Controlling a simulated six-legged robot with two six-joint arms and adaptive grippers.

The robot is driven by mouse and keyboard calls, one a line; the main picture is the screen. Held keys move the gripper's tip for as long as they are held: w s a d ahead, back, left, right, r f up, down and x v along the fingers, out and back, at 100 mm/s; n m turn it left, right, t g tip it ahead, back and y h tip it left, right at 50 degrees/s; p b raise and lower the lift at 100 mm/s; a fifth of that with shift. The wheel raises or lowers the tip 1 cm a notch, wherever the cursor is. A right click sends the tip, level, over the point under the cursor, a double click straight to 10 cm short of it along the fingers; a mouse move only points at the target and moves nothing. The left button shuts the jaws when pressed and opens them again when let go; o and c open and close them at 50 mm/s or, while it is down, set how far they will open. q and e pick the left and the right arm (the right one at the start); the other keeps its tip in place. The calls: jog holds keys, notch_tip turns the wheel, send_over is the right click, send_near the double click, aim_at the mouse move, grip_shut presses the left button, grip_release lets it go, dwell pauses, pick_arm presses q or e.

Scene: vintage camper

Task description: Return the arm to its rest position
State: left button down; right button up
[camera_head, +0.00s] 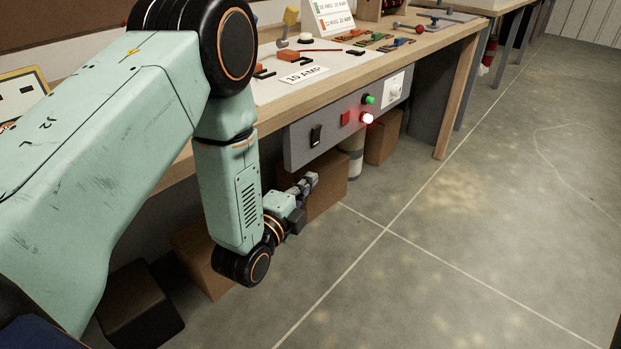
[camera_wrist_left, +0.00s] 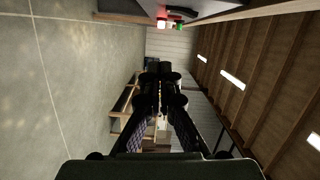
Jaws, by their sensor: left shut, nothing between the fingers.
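My left arm comes in from the left in the head view, in pale green with black joints. Its forearm hangs down in front of the workbench (camera_head: 340,80). My left gripper (camera_head: 312,180) is small at the end of the arm, below the bench's control panel and in front of a cardboard box. In the left wrist view the gripper (camera_wrist_left: 160,85) fills the middle, with its dark fingers meeting at the far end. The fingers are shut with nothing between them. My right gripper is not in view.
A grey control panel (camera_head: 330,125) on the bench front carries a black switch, a green button and a lit red lamp (camera_head: 367,118). Cardboard boxes (camera_head: 325,190) stand under the bench. Tools and cables lie on the bench top. The concrete floor (camera_head: 480,220) to the right is clear.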

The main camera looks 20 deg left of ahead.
pick_arm(q)
jog(key=shift+d, duration=0.2)
jog(key=s+a+f+n+g+y, duration=0.1)
jog(key=s+f+n+g, duration=0.8)
jog(key=s+f+n, duration=0.45)
jog(key=s+f+n+g+p, duration=0.1)
jog(key=s+f+n+g, duration=0.1)
jog(key=s, duration=1)
jog(key=s+f+n+g, duration=0.3)
jog(key=s+g, duration=0.3)
jog(key=s, duration=0.6)
jog(key=shift+a+f+g+y+p, duration=0.3)
jog(key=shift+a+f+g+p, duration=0.1)
jog(key=shift+f, duration=0.5)
